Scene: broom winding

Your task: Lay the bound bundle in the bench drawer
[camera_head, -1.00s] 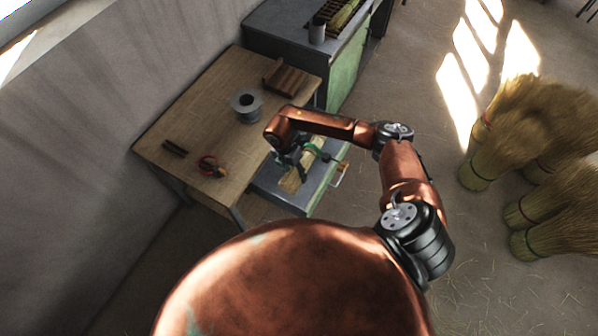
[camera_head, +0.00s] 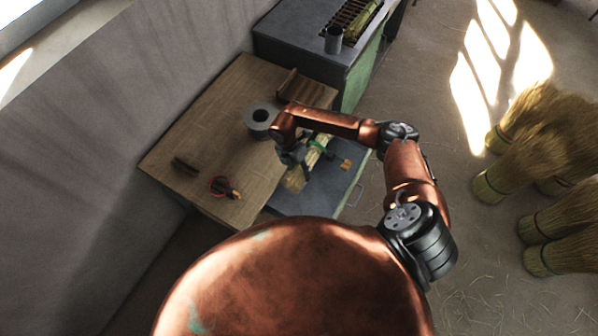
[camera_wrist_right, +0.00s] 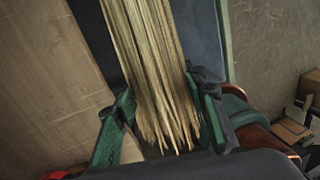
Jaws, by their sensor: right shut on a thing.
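The straw bundle (camera_head: 296,181) is long and pale yellow, and my right gripper (camera_head: 303,157) is shut on it. In the right wrist view the bundle (camera_wrist_right: 152,60) runs between the green fingers of my gripper (camera_wrist_right: 163,118), its loose ends fanned towards the camera. The bench drawer (camera_head: 330,190) is pulled out, with a grey floor and a handle at its front. The bundle is above the drawer, close to the bench edge; whether it touches the drawer floor I cannot tell. The binding is not clear. My left gripper is not in view.
The wooden bench (camera_head: 210,135) carries a grey spool (camera_head: 260,119), a slatted wooden block (camera_head: 305,88), a dark bar (camera_head: 185,166) and pliers (camera_head: 224,187). A grey cabinet (camera_head: 290,40) with a cup (camera_head: 333,40) stands behind. Straw brooms (camera_head: 510,170) stand on the floor at right.

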